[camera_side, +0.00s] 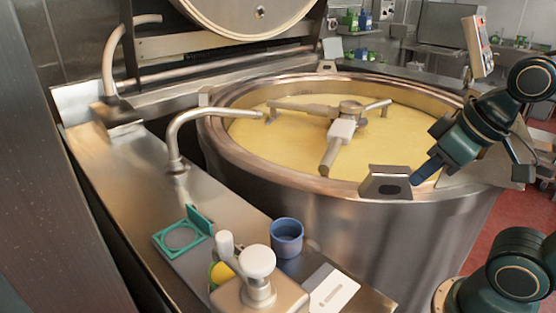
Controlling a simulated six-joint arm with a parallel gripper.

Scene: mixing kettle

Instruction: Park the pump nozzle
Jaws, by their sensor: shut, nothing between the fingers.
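A curved metal spout (215,113) rises from the steel counter at the left, and its tip reaches over the rim of the kettle (290,185). A pump-like fitting with a white round knob (258,263) stands at the front of the counter. I cannot tell for certain which of these is the pump nozzle. My gripper (419,178) is at the right, above the kettle's near right rim, just right of a dark metal bracket (386,184). It is shut and empty, pointing down and left, well apart from both the spout and the white knob.
The kettle holds yellow contents (385,140) and a mixing arm (342,130). Its lid (245,12) is raised at the back. A teal frame with a flap (180,238), a blue cup (287,237) and a white card (331,290) are on the counter (140,180).

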